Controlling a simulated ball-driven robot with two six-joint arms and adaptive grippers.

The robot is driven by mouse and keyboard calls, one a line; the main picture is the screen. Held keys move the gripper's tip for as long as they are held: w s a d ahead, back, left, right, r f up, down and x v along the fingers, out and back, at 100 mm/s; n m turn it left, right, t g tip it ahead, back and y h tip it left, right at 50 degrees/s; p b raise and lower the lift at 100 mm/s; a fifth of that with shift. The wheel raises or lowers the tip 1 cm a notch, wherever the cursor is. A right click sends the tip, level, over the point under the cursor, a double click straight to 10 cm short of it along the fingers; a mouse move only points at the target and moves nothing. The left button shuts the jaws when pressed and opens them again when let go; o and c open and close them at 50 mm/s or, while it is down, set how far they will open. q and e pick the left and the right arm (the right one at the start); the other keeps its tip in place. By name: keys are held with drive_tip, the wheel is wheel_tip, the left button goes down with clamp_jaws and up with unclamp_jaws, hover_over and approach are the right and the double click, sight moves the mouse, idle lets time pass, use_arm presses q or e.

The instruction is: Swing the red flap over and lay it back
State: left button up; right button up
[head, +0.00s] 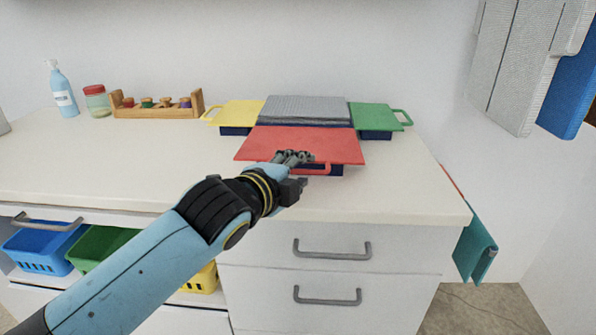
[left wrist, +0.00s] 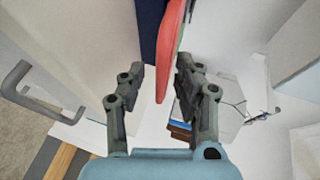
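The red flap (head: 300,144) lies flat at the front of a dark blue board on the counter, with its red loop handle (head: 318,169) at the front edge. My left gripper (head: 293,157) is at this front edge, by the handle. In the left wrist view my left gripper (left wrist: 160,78) is open, and the red flap (left wrist: 172,45) shows edge-on with its end reaching between the two fingers. I cannot tell whether a finger touches it. My right gripper is in neither view.
A yellow flap (head: 238,113), a grey panel (head: 305,110) and a green flap (head: 375,117) lie around the board. A bottle (head: 63,90), a jar (head: 97,101) and a wooden rack (head: 155,108) stand at the back left. The counter (head: 110,165) is clear at left.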

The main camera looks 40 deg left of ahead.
use_arm(q)
clamp_jaws()
idle(0.6)
